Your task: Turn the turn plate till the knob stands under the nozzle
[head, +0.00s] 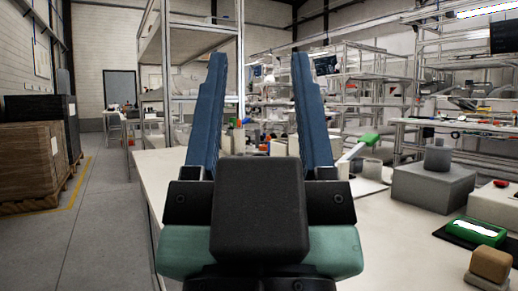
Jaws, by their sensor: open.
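My gripper (259,62) fills the middle of the head view, with two blue fingers pointing up and spread wide apart. Nothing shows between them but the distant room. I cannot clearly pick out the turn plate, its knob or the nozzle. Just right of the gripper, a pale lever with a green end (369,138) rises beside a small light cylinder (373,168) on the white bench. My gripper hides part of the bench there. A grey block (431,188) with a short grey cylinder (437,157) on top stands further right.
The white bench (390,250) runs along the right. It bears a green tray (477,231) on a black mat (446,234), a tan-topped block (490,264) and a pale block with a red button (501,184). Brown cartons (25,165) stand left; the grey floor between is clear.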

